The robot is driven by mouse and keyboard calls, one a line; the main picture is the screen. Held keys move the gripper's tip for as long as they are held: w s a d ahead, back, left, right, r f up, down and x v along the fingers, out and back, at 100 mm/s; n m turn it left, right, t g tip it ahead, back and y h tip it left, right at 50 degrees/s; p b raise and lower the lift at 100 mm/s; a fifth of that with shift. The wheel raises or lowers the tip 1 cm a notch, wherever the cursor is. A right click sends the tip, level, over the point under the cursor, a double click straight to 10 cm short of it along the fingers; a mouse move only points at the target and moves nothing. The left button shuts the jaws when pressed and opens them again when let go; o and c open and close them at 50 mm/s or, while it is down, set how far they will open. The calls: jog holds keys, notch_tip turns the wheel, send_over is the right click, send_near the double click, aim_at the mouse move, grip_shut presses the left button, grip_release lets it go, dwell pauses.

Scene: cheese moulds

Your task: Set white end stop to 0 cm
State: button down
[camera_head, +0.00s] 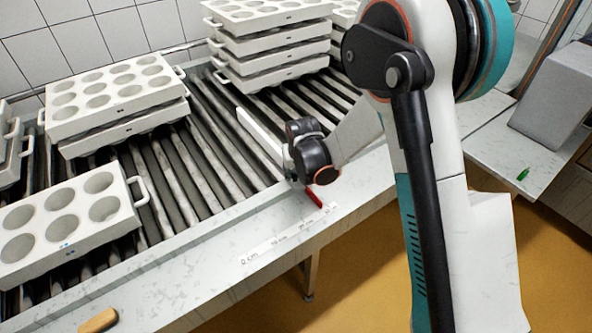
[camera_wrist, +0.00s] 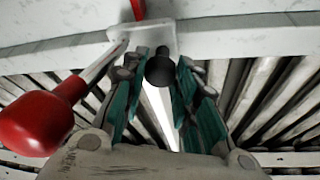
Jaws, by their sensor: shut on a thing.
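The white end stop (camera_head: 260,136) is a long bar lying across the rollers, near the right of the conveyor part in view. In the wrist view its white bar (camera_wrist: 157,110) runs between my fingers, with a black knob (camera_wrist: 160,69) at its rail end. My gripper (camera_wrist: 157,82) is shut on this knob, one teal-padded finger on each side. In the head view my wrist hides most of the fingers and the grip. A printed cm scale (camera_head: 288,234) runs along the front rail, with 0 cm at its left end. The end stop stands towards the scale's right end.
A red-handled lever (camera_wrist: 40,122) sticks out beside my gripper. A small red piece (camera_head: 315,197) shows on the rail. White mould stacks (camera_head: 268,48) stand behind the end stop, with more moulds (camera_head: 68,226) at left. Rollers between them are bare.

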jog(key=s+a, duration=0.5)
jog(key=a, duration=0.2)
jog(key=s+a+b, duration=0.1)
jog(key=s+a, duration=0.4)
jog(key=a, duration=0.3)
jog(key=s+a+b, duration=0.1)
jog(key=s+a, duration=0.4)
jog(key=a, duration=0.3)
jog(key=shift+s, duration=0.25)
jog(key=c, duration=1.6)
grip_release()
jog(key=shift+c, duration=0.2)
jog(key=shift+o, duration=0.4)
jog(key=shift+s+a, duration=0.1)
jog(key=shift+a, duration=0.05)
jog(key=v, duration=1.2)
